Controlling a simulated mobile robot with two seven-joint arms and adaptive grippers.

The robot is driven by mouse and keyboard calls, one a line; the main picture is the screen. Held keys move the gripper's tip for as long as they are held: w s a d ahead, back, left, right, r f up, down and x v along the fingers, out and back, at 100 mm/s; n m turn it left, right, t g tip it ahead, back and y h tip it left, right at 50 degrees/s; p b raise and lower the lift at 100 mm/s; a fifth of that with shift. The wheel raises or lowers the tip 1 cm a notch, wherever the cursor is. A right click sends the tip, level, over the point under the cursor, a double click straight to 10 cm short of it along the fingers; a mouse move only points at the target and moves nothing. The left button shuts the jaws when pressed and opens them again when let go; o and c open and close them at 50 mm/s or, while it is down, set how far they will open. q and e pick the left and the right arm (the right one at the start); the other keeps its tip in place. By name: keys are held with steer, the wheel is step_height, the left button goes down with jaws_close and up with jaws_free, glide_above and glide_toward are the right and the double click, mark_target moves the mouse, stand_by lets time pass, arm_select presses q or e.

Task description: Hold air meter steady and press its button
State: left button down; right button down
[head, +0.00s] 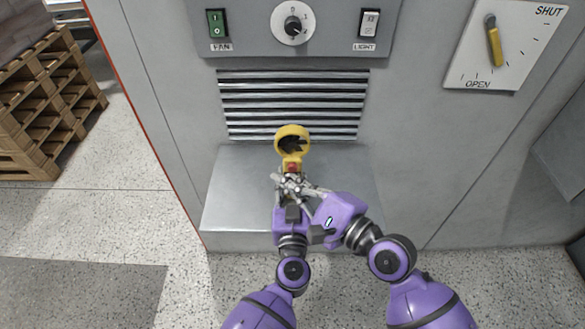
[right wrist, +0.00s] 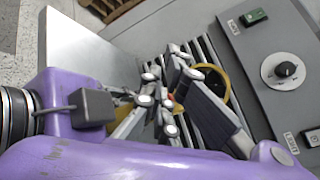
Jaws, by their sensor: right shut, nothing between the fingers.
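The air meter (head: 293,133) has a yellow ring with a dark inside, and a small red part, its button (head: 292,168), just below the ring. Its ring also shows in the right wrist view (right wrist: 226,88). My left gripper (head: 288,182) is at the meter's lower part, in line with it, and appears closed around it; the fingers hide the lower handle. My right gripper (head: 299,185) comes in from the right with its fingers shut and empty, close below the red button and crossing the left fingers. Whether it touches the button cannot be told.
A grey metal ledge (head: 233,190) lies under the grippers, before a slatted vent (head: 245,105). Above is a panel with a FAN switch (head: 217,23), a dial (head: 292,23) and a LIGHT switch (head: 369,23). A yellow lever (head: 494,42) is at right. Wooden pallets (head: 45,100) stand at left.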

steer(key=shift+w, duration=0.2)
stand_by(0.6)
steer(key=shift+w, duration=0.25)
steer(key=shift+w, duration=0.45)
stand_by(0.7)
steer(key=shift+s, duration=0.9)
steer(key=shift+s, duration=0.1)
steer(key=s, duration=0.4)
steer(key=shift+s, duration=0.4)
stand_by(0.3)
